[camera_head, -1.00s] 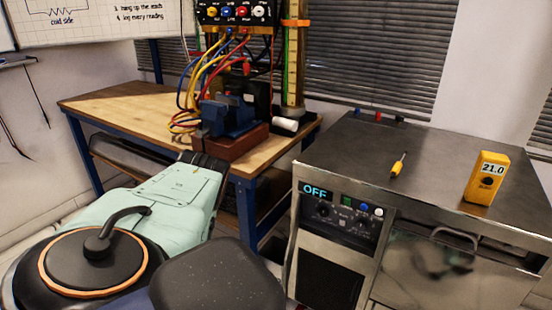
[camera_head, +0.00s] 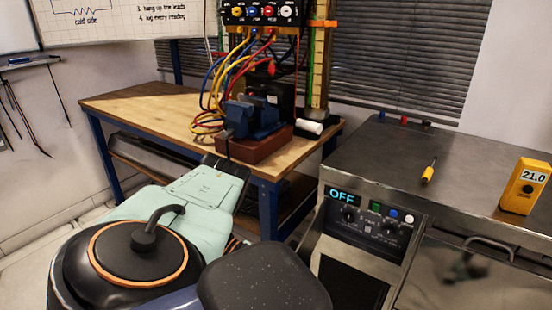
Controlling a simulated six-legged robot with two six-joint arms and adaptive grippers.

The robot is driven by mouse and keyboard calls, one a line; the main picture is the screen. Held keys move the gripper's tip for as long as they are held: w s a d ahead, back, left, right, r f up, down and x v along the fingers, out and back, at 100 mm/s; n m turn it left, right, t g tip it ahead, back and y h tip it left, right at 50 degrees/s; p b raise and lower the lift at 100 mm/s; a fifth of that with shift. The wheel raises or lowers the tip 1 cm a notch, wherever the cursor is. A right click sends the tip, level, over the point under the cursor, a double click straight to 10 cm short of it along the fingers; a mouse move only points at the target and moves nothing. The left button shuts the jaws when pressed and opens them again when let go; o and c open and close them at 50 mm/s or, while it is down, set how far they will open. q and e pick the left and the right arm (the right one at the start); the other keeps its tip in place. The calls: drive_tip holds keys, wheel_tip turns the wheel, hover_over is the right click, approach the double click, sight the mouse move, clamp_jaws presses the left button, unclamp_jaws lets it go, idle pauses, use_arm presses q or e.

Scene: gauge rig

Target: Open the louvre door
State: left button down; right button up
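No part in view can be told for certain as the louvre door. A steel cabinet (camera_head: 455,280) stands at the right, with a control panel (camera_head: 372,222) showing a lit "OFF" display (camera_head: 342,196). A dark panel (camera_head: 348,288) sits below the controls, cut off by the bottom edge; I cannot tell whether it is louvred. A bar handle (camera_head: 489,247) is on the steel front to its right, which looks shut. Neither of my grippers is in view; only my own body parts fill the lower left and centre.
A yellow meter (camera_head: 525,187) reading 21.0 and a yellow screwdriver (camera_head: 429,173) are on the cabinet top. A wooden workbench (camera_head: 135,102) behind holds a blue vise (camera_head: 252,117) and coloured leads (camera_head: 212,90). Slatted blinds (camera_head: 410,60) cover the back window.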

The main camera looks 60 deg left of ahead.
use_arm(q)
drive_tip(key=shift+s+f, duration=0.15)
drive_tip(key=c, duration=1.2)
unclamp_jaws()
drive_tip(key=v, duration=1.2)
